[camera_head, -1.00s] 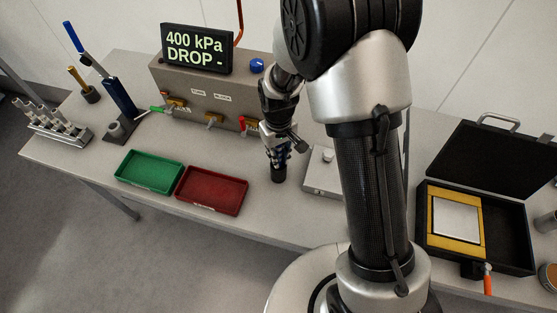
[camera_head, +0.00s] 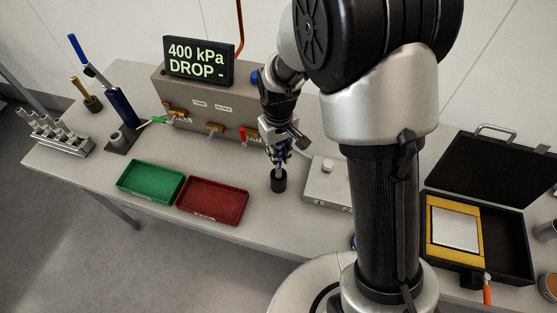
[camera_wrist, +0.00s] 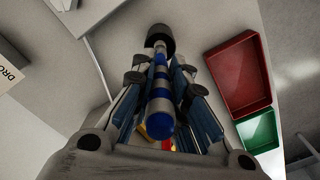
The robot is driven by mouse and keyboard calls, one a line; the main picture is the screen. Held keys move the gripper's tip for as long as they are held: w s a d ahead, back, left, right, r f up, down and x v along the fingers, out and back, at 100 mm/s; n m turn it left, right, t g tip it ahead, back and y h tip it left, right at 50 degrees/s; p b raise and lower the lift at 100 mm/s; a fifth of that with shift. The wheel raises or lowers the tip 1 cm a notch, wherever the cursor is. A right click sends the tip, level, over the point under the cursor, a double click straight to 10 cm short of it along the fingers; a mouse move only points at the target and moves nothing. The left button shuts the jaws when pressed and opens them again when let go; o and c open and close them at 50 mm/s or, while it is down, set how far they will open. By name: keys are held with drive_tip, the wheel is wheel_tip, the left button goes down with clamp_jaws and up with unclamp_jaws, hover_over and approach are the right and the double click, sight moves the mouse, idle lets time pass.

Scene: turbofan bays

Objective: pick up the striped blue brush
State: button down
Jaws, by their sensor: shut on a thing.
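The striped blue brush (camera_wrist: 160,98) shows blue and silver bands in the wrist view, between the fingers of my gripper (camera_wrist: 160,82). My gripper is shut on it. The brush points toward a black round cup (camera_wrist: 159,37), which also stands on the table in the head view (camera_head: 278,182). In the head view my gripper (camera_head: 278,155) is just above this cup, with a blue part of the brush between the fingers. The brush's far end is at the cup; I cannot tell how much of it is inside.
A red tray (camera_head: 213,201) and a green tray (camera_head: 151,181) lie left of the cup. A grey box (camera_head: 328,184) is close on the right. A panel with valves (camera_head: 205,107) stands behind. An open black case (camera_head: 478,220) is at the right.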

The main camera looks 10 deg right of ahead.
wheel_tip(320, 180, up, 14)
drive_tip(key=shift+p, duration=1.05)
